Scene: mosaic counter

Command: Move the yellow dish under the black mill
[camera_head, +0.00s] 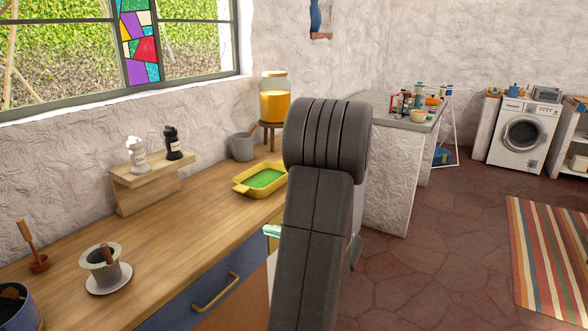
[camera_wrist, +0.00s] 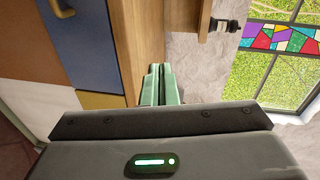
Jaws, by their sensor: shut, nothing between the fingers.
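The yellow dish (camera_head: 239,187), a rectangular tray with handles and green contents, sits on the wooden counter left of my arm. The black mill (camera_head: 173,144) stands upright on a small wooden riser (camera_head: 126,170) against the wall, left of and behind the dish. A dark mill, likely the black one, shows sideways in the wrist view (camera_wrist: 226,25). My gripper (camera_wrist: 157,72) has its pale green fingers together and empty. In the head view only a bit of it (camera_head: 272,231) shows beside my arm, at the counter's front edge, apart from the dish. The dish is not visible in the wrist view.
A white mill (camera_head: 137,156) stands beside the black one. A grey bucket (camera_head: 242,147) and a yellow-filled jar (camera_head: 274,97) on a stand are behind the dish. A patterned cup (camera_head: 103,268) on a saucer is nearer. The counter between cup and dish is clear.

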